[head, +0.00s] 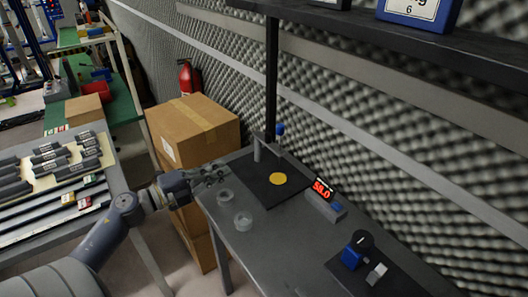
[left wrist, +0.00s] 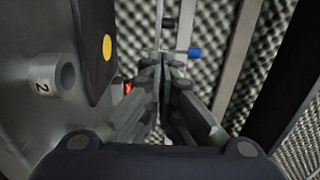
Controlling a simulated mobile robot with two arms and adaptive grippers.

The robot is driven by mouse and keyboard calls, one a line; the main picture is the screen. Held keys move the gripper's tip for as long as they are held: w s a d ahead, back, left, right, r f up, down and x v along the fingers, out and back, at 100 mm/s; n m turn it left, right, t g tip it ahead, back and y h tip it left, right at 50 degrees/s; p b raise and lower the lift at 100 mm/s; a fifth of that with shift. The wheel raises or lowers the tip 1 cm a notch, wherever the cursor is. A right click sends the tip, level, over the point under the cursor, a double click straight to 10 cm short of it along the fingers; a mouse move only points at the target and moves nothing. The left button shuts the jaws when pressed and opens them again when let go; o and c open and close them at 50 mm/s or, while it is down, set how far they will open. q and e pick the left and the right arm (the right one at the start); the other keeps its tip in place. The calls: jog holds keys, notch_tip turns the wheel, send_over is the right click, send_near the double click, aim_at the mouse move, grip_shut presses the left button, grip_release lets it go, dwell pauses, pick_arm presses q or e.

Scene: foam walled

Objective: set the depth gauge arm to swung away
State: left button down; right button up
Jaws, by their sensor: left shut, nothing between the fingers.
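A dark plate (head: 262,190) with a yellow disc (head: 278,179) lies on the grey bench. At its far edge stands a grey upright post (head: 257,149), with a blue knob (head: 280,130) close by; I take these as parts of the depth gauge, but its arm's exact angle is hard to tell. My left gripper (head: 222,175) is shut and empty, left of the plate and apart from the post. In the left wrist view the shut fingertips (left wrist: 161,60) point toward the blue knob (left wrist: 194,51), with the yellow disc (left wrist: 107,47) to their left. My right gripper is not in view.
A red display (head: 322,190) reads 58.0. Cardboard boxes (head: 195,135) stand behind my left gripper, foam wall behind the bench.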

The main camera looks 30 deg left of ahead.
pick_arm(q)
jog(key=p, duration=0.1)
send_near(271, 149)
jog(key=shift+p+x, duration=1.05)
jog(key=shift+x, duration=2.5)
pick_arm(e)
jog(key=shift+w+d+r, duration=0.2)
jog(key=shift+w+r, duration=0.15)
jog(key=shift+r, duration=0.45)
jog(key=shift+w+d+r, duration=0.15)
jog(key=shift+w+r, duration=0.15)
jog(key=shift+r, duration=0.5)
pick_arm(q)
jog(key=shift+d+r, duration=0.1)
jog(key=shift+r, duration=0.05)
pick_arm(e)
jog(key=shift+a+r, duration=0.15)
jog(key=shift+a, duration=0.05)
